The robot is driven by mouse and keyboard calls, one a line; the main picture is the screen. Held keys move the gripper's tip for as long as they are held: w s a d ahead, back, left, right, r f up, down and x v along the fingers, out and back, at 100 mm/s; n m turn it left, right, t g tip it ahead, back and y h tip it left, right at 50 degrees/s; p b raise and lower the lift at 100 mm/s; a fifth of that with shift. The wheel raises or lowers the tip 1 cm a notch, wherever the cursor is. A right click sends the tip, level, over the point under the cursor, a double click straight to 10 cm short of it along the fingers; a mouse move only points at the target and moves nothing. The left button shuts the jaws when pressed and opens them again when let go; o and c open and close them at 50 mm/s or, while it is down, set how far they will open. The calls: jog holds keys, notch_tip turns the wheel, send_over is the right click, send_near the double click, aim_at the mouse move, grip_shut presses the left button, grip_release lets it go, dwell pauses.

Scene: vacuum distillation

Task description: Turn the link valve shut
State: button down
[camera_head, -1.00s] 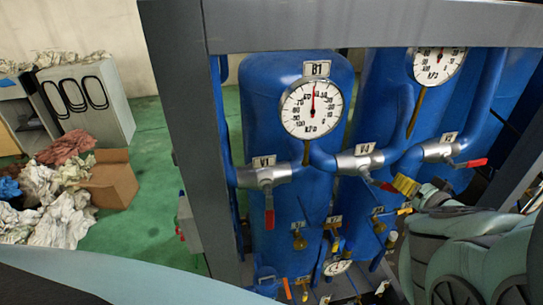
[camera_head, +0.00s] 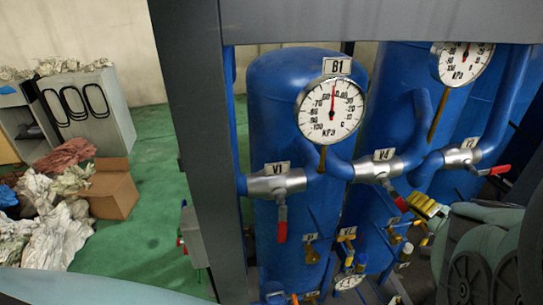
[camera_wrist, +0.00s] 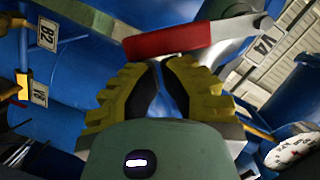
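The valve labelled V4 (camera_head: 382,168) sits on the blue pipe between the two front tanks; I take it as the link valve. Its red lever (camera_head: 400,203) slants down to the right in the head view, between level and straight down. In the wrist view the red lever (camera_wrist: 168,39) lies across, just beyond the fingertips. My gripper (camera_head: 423,207) has yellow fingers and is right beside the lever's end. In the wrist view its fingers (camera_wrist: 160,66) are nearly together at the tips, with nothing visible between them. Whether they touch the lever is unclear.
Valve V1 (camera_head: 277,181) has its red lever hanging down; valve V2 (camera_head: 462,154) has its lever roughly level. Gauge B1 (camera_head: 332,108) stands above the pipe. A grey frame post (camera_head: 205,130) is at the left. Small brass valves (camera_head: 312,253) sit below.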

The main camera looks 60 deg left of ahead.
aim_at(402, 211)
jog(key=shift+s+a+f+m+b, duration=0.15)
jog(key=shift+s+f+m+b, duration=0.15)
jog(key=shift+f, duration=0.2)
jog(key=shift+s+a+f+m+b, duration=0.15)
jog(key=shift+s+f+m, duration=0.05)
jog(key=shift+s+f, duration=0.25)
jog(key=shift+s+a+f+m+g+y, duration=0.1)
jog(key=shift+s+f+m+g+y, duration=0.25)
jog(key=shift+m, duration=0.35)
jog(key=shift+s+a+f, duration=0.25)
jog(key=shift+s+f, duration=0.05)
jog(key=shift+s, duration=0.25)
jog(key=shift+s+a+f, duration=0.2)
jog(key=shift+s+f, duration=0.05)
jog(key=shift+s, duration=0.35)
jog(key=shift+a, duration=0.1)
